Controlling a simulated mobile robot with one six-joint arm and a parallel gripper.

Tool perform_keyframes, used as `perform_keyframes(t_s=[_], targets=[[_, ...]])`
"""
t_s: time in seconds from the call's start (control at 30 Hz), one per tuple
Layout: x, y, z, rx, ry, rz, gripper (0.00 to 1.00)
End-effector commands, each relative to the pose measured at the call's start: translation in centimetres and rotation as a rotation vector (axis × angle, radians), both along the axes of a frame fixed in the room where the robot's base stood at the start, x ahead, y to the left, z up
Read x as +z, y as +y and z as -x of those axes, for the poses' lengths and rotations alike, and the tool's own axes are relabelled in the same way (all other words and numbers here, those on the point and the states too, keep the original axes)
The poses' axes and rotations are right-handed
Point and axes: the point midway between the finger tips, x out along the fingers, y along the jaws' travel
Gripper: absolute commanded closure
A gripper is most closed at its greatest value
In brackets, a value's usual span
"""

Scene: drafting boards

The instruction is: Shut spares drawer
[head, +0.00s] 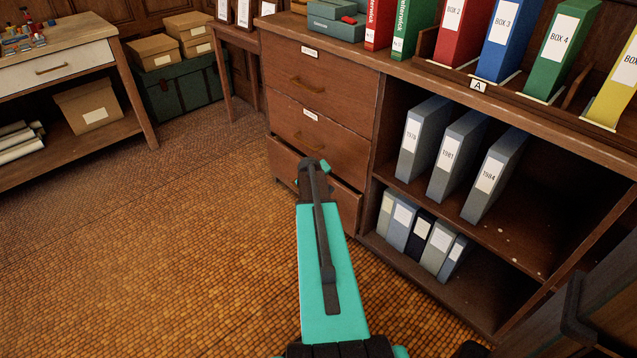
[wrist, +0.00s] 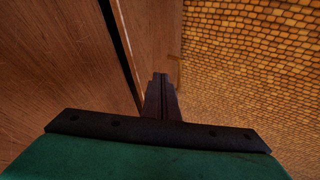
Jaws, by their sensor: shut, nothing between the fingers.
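A brown wooden cabinet (head: 388,78) has a stack of three drawers on its left side. The bottom drawer (head: 283,158) stands out a little from the cabinet; the top drawer (head: 325,88) and middle drawer (head: 312,132) look flush. Labels on the upper two are too small to read, so I cannot tell which is the spares drawer. My gripper (head: 309,175) is in front of the bottom drawer and hides part of its front. In the wrist view my gripper (wrist: 159,80) is shut and empty, close to a wooden front (wrist: 152,30) beside a dark gap. Contact is unclear.
Open shelves with grey binders (head: 462,155) lie right of the drawers. Coloured box files (head: 508,38) stand on the cabinet top. A workbench (head: 75,45) and a green trunk (head: 182,88) stand at the left. The woven floor (head: 170,230) left of my arm is clear.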

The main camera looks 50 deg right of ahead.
Motion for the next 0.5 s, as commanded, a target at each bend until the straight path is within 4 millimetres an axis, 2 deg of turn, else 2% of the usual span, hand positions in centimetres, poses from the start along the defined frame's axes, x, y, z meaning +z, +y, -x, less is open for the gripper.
perform_keyframes(t_s=[0.2,0.5], targets=[[2.5,1.6,0.9,0.000,0.000,0.000,1.00],[4.9,3.2,1.8,0.000,0.000,0.000,1.00]])
